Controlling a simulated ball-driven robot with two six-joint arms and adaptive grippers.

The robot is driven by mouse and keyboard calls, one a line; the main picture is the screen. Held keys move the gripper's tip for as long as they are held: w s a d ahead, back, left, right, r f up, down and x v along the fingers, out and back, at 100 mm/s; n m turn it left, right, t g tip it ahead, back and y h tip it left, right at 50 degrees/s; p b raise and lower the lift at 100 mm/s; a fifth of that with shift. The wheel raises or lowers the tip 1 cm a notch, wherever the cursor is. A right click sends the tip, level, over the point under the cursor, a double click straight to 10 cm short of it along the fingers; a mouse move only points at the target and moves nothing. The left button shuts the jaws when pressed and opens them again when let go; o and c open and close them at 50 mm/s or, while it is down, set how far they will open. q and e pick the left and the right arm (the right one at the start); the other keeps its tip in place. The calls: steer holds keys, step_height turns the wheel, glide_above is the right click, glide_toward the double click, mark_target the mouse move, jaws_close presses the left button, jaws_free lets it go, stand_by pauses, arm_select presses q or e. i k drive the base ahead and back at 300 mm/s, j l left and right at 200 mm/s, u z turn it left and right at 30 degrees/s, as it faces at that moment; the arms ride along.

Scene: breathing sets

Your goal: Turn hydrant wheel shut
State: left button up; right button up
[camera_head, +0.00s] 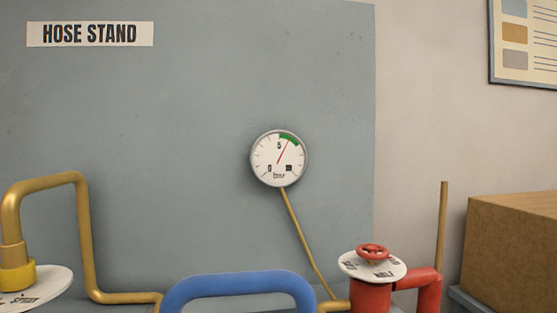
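The red hydrant wheel (373,251) sits at the lower right, on top of a white lettered disc (372,267). Below the disc is the red hydrant body (371,297), cut off by the bottom edge, with a red elbow pipe (428,290) at its right. The disc's lettering is too small to read surely. A round gauge (279,158) marked "bar" hangs on the grey panel, its red needle pointing up and right to the green band. Neither of my grippers shows.
A brass pipe (85,235) bends along the left, with a yellow collar (17,277) and another white disc (40,283) at the lower left. A blue arched handle (238,284) stands at bottom centre. A cardboard box (510,255) is at the right.

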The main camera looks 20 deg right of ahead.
mark_target(371, 249)
steer(key=z, duration=1.25)
